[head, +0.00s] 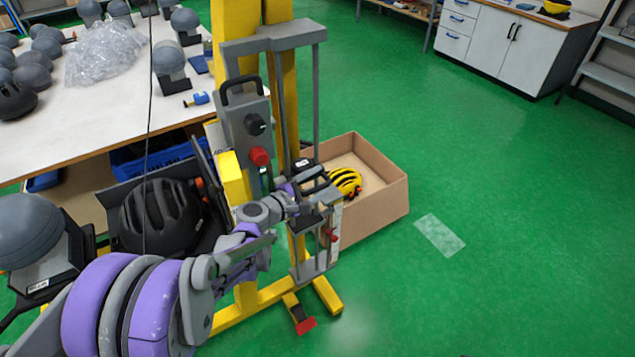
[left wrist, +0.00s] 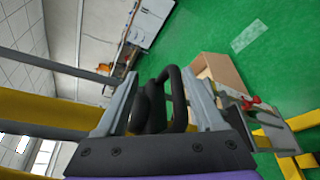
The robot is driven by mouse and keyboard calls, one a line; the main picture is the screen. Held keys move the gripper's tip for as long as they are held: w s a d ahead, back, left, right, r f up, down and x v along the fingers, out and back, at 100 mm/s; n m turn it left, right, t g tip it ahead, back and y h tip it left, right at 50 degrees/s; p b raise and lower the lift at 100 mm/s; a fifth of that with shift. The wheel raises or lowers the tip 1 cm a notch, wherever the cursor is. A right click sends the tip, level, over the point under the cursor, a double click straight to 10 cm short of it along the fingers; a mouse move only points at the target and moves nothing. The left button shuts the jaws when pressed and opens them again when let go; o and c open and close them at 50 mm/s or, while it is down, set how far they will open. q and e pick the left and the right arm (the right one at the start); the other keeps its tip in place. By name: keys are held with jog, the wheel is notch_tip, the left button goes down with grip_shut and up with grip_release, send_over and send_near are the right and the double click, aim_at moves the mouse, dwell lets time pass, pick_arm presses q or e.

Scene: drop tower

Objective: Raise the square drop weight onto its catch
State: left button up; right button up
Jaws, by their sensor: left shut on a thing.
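The yellow drop tower (head: 280,90) stands upright with grey guide rods and a grey cross-piece on top. My left gripper (head: 303,189) is at the guide rods, low on the tower. In the left wrist view, my left gripper (left wrist: 160,88) has its fingers on either side of a black loop handle (left wrist: 178,98) and is shut on it. The handle seems to belong to the drop weight, whose body is mostly hidden behind my gripper. I cannot make out the catch. My right gripper is not in view.
A grey control box (head: 246,125) with a red knob (head: 259,155) is on the tower. A white table (head: 100,120) holds grey headforms at left.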

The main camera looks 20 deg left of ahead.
pick_arm(q)
jog(key=v, duration=1)
jog(key=shift+s+a, duration=0.2)
jog(key=shift+s, duration=0.05)
jog(key=shift+r, duration=0.1)
